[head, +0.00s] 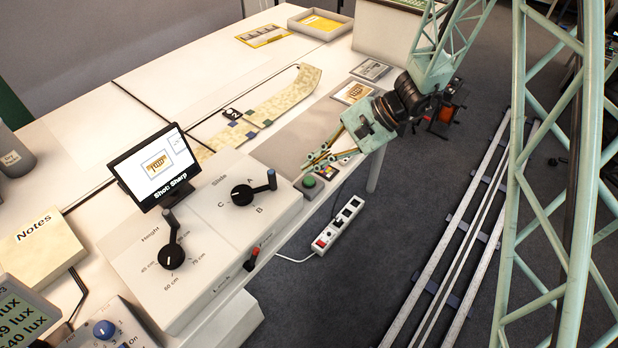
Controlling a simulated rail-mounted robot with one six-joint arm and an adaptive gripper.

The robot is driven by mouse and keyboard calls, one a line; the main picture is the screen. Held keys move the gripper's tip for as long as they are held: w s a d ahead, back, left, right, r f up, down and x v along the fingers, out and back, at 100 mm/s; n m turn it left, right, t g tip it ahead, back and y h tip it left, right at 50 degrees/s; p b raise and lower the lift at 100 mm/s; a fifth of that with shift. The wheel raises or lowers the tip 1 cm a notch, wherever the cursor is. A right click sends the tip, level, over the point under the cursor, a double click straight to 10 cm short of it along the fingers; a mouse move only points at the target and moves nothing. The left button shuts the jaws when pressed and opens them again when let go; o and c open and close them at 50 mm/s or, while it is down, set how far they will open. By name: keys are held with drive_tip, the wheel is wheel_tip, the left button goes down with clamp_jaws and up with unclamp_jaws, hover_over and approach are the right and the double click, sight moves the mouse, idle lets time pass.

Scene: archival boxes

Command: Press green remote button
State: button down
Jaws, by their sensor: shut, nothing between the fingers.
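The green remote button (309,181) is a small round green cap on a small base at the front edge of the desk, right of the slide control box. My gripper (308,164) reaches in from the right, its thin fingers pointing left and ending close above and behind the button in the picture. The fingers look shut and hold nothing. I cannot tell whether a fingertip touches anything. The button's top is visible and not covered by the fingers.
The slide box (262,207) and height box (165,262) carry black levers. A small screen (155,165) reads "Shot: Sharp". A patterned strip (280,100) lies behind. A power strip (338,225) lies on the floor, with rails (470,220) to the right.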

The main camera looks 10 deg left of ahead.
drive_tip(key=shift+r+p, duration=0.45)
drive_tip(key=shift+r, duration=0.8)
drive_tip(key=r, duration=0.1)
wheel_tip(320, 180, up, 11)
drive_tip(key=n+h, duration=0.1)
drive_tip(key=n, duration=0.1)
hover_over(312, 181)
drive_tip(key=s+d, duration=0.5)
drive_tip(key=d, duration=0.1)
drive_tip(key=s+d+r+n+t+h, duration=0.2)
drive_tip(key=s+d+r, duration=0.55)
drive_tip(key=r, duration=0.25)
drive_tip(key=s+d+r+t+h, duration=0.1)
drive_tip(key=s+d+r+h, duration=0.1)
drive_tip(key=s+d, duration=0.4)
drive_tip(key=s+d+r+n+t+h, duration=0.1)
drive_tip(key=s+d+r+t+h, duration=0.1)
drive_tip(key=s+d+r, duration=0.3)
drive_tip(key=s+d+r+t+h, duration=0.1)
drive_tip(key=s+d+r, duration=0.3)
drive_tip(key=s+d, duration=0.3)
drive_tip(key=shift+s+d+n+t+h, duration=0.3)
drive_tip(key=shift+s+d+h, duration=0.1)
drive_tip(key=shift+d, duration=1.45)
